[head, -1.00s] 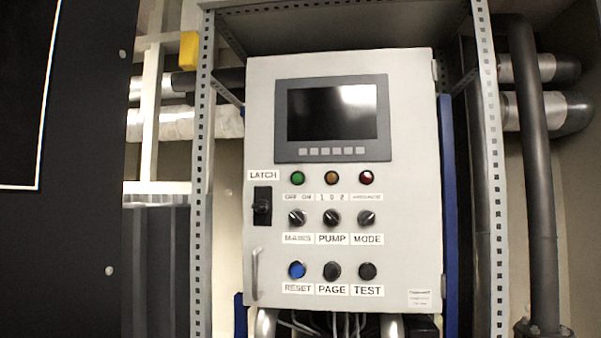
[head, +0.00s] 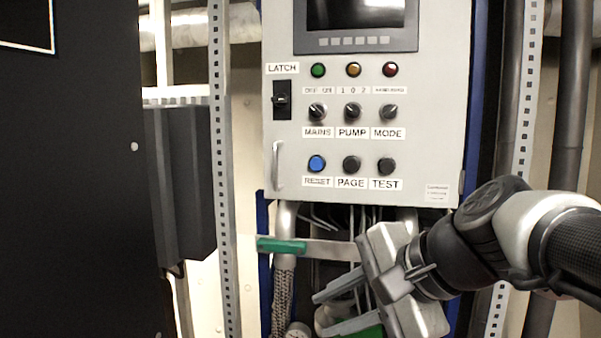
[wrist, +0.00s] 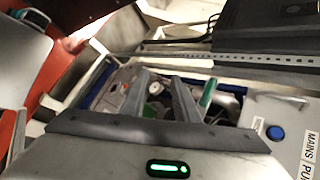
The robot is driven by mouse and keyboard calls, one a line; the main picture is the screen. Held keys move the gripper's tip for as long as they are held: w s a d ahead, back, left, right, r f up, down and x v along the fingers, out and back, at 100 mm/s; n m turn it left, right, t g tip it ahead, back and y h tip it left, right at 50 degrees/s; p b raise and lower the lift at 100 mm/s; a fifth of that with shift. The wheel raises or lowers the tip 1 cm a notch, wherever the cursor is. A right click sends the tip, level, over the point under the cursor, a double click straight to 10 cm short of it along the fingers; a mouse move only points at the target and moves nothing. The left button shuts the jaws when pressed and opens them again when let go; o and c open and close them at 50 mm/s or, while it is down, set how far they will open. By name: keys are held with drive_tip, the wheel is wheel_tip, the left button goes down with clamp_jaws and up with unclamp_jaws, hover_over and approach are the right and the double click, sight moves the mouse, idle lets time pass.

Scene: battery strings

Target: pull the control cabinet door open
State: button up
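The control cabinet door (head: 235,0) is not at that point; the grey door panel (head: 430,150) stands closed in the head view. Its vertical bar handle (head: 276,165) is at the lower left, below the black latch (head: 281,100) marked LATCH. My gripper (head: 320,312) is below the door's bottom edge, fingers pointing left, apart from the handle. In the wrist view my gripper (wrist: 160,78) has its two fingers spread with nothing held between them. The door's corner (wrist: 262,108) with the blue RESET button (wrist: 275,133) shows at the right there.
A green-handled lever (head: 282,246) sticks out under the door, close to my gripper. Pipes and cables (head: 285,255) run below the cabinet. A perforated rack post (head: 222,200) stands at the left, another (head: 515,130) at the right. A large black panel (head: 70,180) fills the far left.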

drive_tip(key=w+a+r+m+t+y+b, duration=0.1)
drive_tip(key=w+r+m+t+y+b, duration=0.2)
drive_tip(key=w+r+m, duration=0.45)
drive_tip(key=m+t+y, duration=0.3)
drive_tip(key=m, duration=0.4)
approach(277, 166)
drive_tip(key=p+x, duration=0.2)
drive_tip(key=x, duration=0.8)
drive_tip(key=shift+w+a, duration=0.2)
drive_tip(key=shift+w, duration=0.05)
clamp_jaws()
